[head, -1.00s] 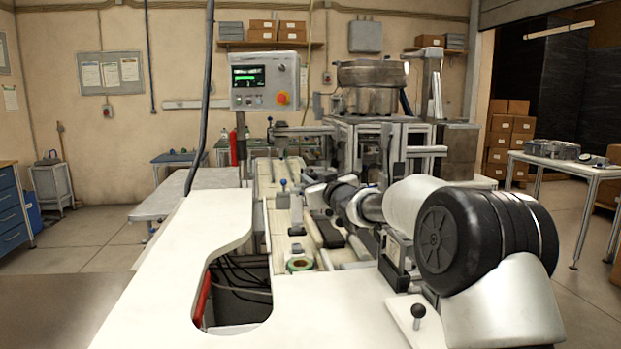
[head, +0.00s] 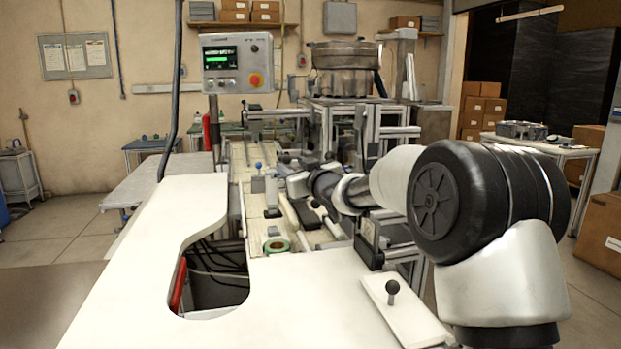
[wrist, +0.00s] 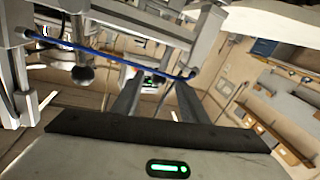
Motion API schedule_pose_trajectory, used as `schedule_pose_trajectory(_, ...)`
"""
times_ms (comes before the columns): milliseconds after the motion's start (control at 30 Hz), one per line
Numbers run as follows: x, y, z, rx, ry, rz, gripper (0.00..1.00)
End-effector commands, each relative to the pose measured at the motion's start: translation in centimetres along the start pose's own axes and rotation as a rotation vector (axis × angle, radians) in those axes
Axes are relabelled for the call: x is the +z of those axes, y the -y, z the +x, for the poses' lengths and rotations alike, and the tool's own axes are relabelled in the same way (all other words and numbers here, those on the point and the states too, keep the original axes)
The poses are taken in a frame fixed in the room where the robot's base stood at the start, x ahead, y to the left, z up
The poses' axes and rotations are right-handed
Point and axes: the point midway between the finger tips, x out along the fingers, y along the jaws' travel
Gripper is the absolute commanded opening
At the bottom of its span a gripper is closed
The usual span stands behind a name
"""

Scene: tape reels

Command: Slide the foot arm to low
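I cannot tell for certain which part is the foot arm. A grey slide part with a blue ball knob (head: 258,165) stands on the machine bed in the head view, left of my gripper. In the wrist view a grey metal post ends in a dark round knob (wrist: 82,75), left of my fingers. My gripper (wrist: 158,103) shows two dark fingers, wide apart, with nothing clearly held between them. In the head view my arm reaches left over the bed, and its end is small and partly hidden among the machine parts.
A white tabletop (head: 140,270) with a cut-out fills the foreground. A green-rimmed tape reel (head: 277,245) lies on the bed. A black-knobbed lever (head: 392,287) stands on a white plate. A blue cable (wrist: 110,58) crosses close before my fingers. A control panel (head: 236,62) stands behind.

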Motion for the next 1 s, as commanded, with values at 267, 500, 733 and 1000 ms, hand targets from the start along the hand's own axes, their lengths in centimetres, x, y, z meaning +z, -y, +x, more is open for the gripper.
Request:
schedule_pose_trajectory(267,-0.1,-0.1,-7.2,0.003,0.001,-0.001,0.40)
schedule_pose_trajectory(500,0.0,0.0,-11.4,0.001,0.002,0.000,0.40)
schedule_pose_trajectory(733,0.1,0.0,-12.7,0.001,0.001,0.001,0.40)
schedule_pose_trajectory(1000,0.1,0.0,-12.8,0.001,0.002,0.001,0.40)
